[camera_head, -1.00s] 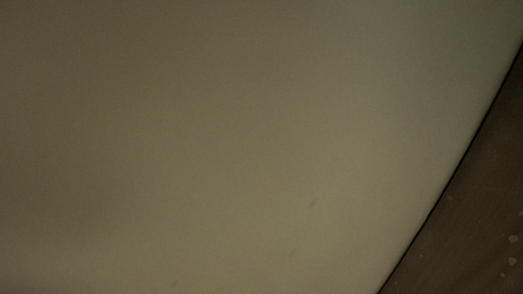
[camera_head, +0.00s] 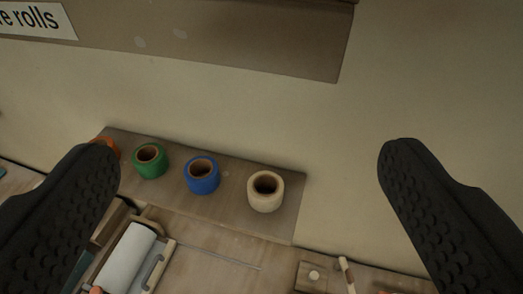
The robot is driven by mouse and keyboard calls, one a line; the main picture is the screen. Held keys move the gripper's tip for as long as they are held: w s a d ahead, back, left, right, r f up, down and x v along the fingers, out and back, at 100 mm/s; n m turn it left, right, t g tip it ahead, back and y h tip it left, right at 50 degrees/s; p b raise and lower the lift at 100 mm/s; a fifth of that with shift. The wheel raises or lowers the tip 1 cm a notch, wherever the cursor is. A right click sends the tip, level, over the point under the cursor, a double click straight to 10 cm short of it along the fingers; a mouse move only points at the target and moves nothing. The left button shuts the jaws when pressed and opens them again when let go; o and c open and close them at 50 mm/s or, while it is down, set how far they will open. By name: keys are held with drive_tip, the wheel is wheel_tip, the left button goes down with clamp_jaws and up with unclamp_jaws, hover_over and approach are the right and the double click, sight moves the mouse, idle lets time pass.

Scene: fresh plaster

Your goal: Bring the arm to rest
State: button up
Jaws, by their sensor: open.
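My gripper (camera_head: 252,160) is open and empty. Its two black, studded fingers stand wide apart at the left and right of the head camera view. Between them, farther off, a wooden shelf (camera_head: 230,210) runs along a pale wall. The rest of my arm is out of view.
On the shelf stand an orange roll (camera_head: 107,147), partly hidden by the left finger, a green roll (camera_head: 150,161), a blue roll (camera_head: 202,175) and a cream roll (camera_head: 265,191). A board (camera_head: 250,45) with a sign (camera_head: 40,20) is above. Below are a white roller (camera_head: 127,262) and a wooden block (camera_head: 313,276).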

drive_tip(key=shift+f, duration=0.1)
wheel_tip(320, 180, down, 16)
drive_tip(key=b, duration=1.5)
drive_tip(key=shift+b, duration=0.4)
